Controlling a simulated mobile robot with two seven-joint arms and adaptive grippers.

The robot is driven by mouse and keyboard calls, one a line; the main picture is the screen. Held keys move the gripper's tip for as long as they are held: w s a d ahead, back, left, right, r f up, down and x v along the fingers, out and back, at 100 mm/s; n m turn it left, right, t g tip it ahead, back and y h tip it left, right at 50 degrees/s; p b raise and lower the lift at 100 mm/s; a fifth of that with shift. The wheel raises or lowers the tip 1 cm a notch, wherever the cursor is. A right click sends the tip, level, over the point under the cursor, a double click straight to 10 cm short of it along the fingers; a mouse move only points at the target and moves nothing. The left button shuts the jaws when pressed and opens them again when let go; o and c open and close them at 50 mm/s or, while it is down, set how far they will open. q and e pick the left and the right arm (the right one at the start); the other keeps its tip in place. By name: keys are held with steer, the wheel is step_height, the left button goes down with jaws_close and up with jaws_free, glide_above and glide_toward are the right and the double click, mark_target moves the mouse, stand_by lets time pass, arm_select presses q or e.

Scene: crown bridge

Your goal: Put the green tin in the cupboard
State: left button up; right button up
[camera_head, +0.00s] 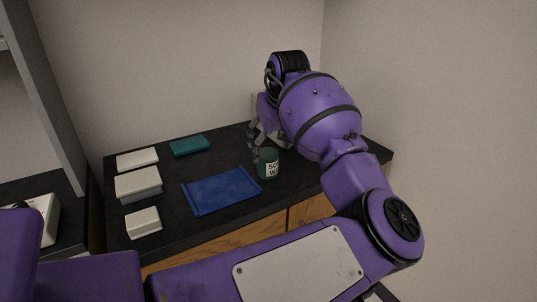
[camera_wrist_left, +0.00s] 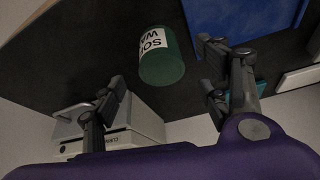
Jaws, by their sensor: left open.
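The green tin (camera_head: 268,170) with a white label stands upright on the dark counter, just right of the blue tray. In the left wrist view the tin (camera_wrist_left: 163,66) lies ahead of and between the finger tips, with space on both sides. My left gripper (camera_head: 257,146) is open and points down at the tin's back left side; the arm hides part of it. It shows in the wrist view (camera_wrist_left: 163,68) with fingers apart and nothing held. My right gripper is out of view. I cannot tell which piece of furniture is the cupboard.
A blue tray (camera_head: 222,191), a teal item (camera_head: 190,146) and several white stacks (camera_head: 138,184) lie on the counter (camera_head: 170,225). Wooden fronts (camera_head: 312,209) are below. A pale box (camera_wrist_left: 115,143) with a handle is near one finger. A grey shelf unit (camera_head: 48,100) stands left.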

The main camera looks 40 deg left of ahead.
arm_select(q)
steer(key=v, duration=0.4)
steer(key=shift+r, duration=0.2)
steer(key=shift+f, duration=0.1)
stand_by(0.4)
